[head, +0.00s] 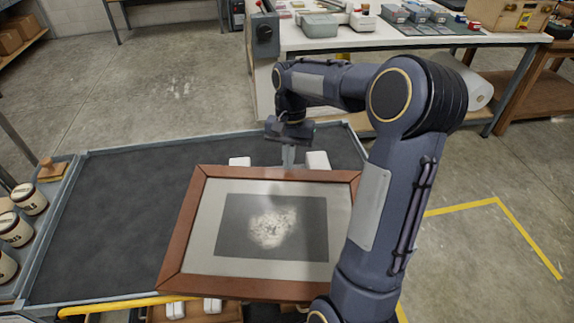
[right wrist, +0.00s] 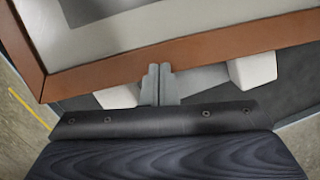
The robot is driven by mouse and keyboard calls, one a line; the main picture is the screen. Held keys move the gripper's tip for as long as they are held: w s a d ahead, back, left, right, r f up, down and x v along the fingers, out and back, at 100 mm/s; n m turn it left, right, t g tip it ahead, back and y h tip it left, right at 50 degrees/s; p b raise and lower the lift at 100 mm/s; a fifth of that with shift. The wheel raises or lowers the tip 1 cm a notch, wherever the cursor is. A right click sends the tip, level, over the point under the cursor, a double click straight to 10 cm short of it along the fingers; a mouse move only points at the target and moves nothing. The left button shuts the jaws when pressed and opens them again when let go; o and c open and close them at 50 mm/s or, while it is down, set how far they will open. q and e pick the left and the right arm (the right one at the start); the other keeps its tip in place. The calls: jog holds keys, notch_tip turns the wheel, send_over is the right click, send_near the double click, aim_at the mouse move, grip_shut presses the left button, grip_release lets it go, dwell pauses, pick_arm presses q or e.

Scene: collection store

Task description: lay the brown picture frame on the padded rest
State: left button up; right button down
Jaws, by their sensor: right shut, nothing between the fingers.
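The brown picture frame (head: 270,289) lies face up, with a pale mount around a dark picture. Contact under the frame is hidden. My right gripper (head: 289,160) is shut and empty at the far edge, between two blocks. In the right wrist view its closed fingertips (right wrist: 160,72) are at the frame's wooden edge (right wrist: 205,48); touching is unclear. My right arm covers the frame's right side.
The dark cart top (head: 110,220) has free room left of the frame. Labelled jars (head: 16,228) and a wooden-handled stamp (head: 48,168) stand at far left. A yellow rail (head: 125,305) runs along the near edge. A white table (head: 350,38) stands behind.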

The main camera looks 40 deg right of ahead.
jog(key=shift+s+a+f, duration=0.4)
jog(key=shift+a+f, duration=0.05)
jog(key=shift+a, duration=0.05)
jog(key=shift+f, duration=0.3)
jog(key=shift+f, duration=0.15)
jog(key=shift+d, duration=0.1)
jog(key=w+d+p, duration=0.5)
jog(key=w+d, duration=0.1)
jog(key=d, duration=0.2)
jog(key=shift+w, duration=0.15)
jog(key=shift+d, duration=0.1)
